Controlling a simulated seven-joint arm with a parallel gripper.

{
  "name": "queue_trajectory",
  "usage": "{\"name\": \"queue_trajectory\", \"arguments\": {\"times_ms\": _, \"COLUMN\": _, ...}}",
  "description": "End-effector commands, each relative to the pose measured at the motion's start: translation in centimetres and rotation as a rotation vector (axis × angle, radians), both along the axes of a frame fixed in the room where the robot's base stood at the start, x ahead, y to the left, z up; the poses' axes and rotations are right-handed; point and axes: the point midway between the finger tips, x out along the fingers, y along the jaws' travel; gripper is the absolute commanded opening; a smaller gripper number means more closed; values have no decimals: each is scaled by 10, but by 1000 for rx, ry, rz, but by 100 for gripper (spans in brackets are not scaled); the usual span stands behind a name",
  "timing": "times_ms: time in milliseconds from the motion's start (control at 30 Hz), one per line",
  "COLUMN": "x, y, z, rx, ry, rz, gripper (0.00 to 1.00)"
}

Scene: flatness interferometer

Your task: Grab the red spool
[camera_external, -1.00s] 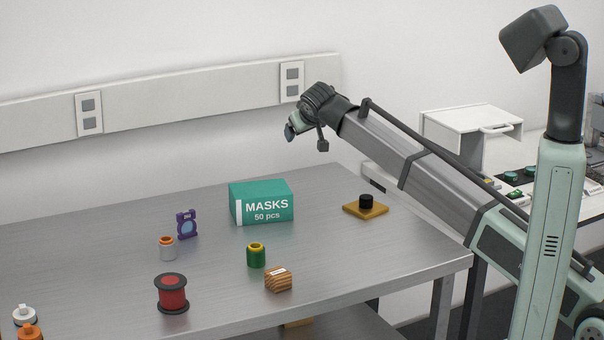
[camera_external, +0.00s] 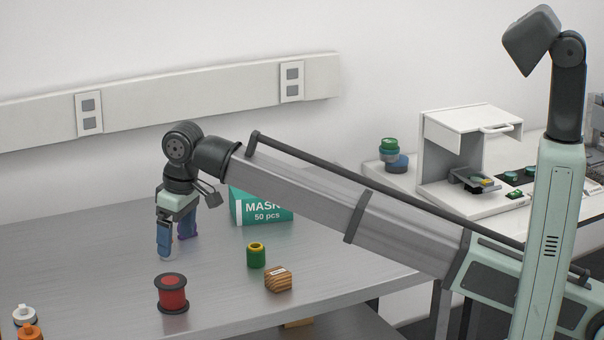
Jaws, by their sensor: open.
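The red spool (camera_external: 173,294) stands upright on the metal table, with dark flanges at top and bottom. My gripper (camera_external: 166,252) points down above and behind the spool, apart from it. Its jaws are open, with the fingers seen nearly edge-on.
A green cylinder with a yellow top (camera_external: 256,256) and a striped wooden block (camera_external: 278,279) stand right of the spool. A green masks box (camera_external: 262,209) is behind, partly covered by my arm. White and orange bottles (camera_external: 26,325) stand front left. The metal table (camera_external: 90,250) is clear at left.

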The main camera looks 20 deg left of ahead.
Motion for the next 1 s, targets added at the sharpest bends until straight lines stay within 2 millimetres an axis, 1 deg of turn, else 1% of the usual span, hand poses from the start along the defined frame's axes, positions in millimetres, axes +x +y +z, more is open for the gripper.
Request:
{"name": "queue_trajectory", "arguments": {"times_ms": 33, "x": -8, "y": -1, "z": 0, "rx": -8, "ry": 6, "rz": 12, "gripper": 90}}
{"name": "queue_trajectory", "arguments": {"times_ms": 100, "x": -13, "y": -2, "z": -2, "rx": -15, "ry": 10, "rz": 19, "gripper": 90}}
{"name": "queue_trajectory", "arguments": {"times_ms": 267, "x": -13, "y": 0, "z": -14, "rx": -17, "ry": 11, "rz": 20, "gripper": 90}}
{"name": "queue_trajectory", "arguments": {"times_ms": 367, "x": -13, "y": 1, "z": -26, "rx": -17, "ry": 10, "rz": 20, "gripper": 90}}
{"name": "queue_trajectory", "arguments": {"times_ms": 633, "x": -12, "y": 9, "z": -72, "rx": -16, "ry": 10, "rz": 19, "gripper": 90}}
{"name": "queue_trajectory", "arguments": {"times_ms": 733, "x": -11, "y": 10, "z": -81, "rx": -15, "ry": 10, "rz": 19, "gripper": 90}}
{"name": "queue_trajectory", "arguments": {"times_ms": 933, "x": -11, "y": 13, "z": -90, "rx": -14, "ry": 10, "rz": 19, "gripper": 90}}
{"name": "queue_trajectory", "arguments": {"times_ms": 1000, "x": -10, "y": 15, "z": -96, "rx": -15, "ry": 10, "rz": 19, "gripper": 90}}
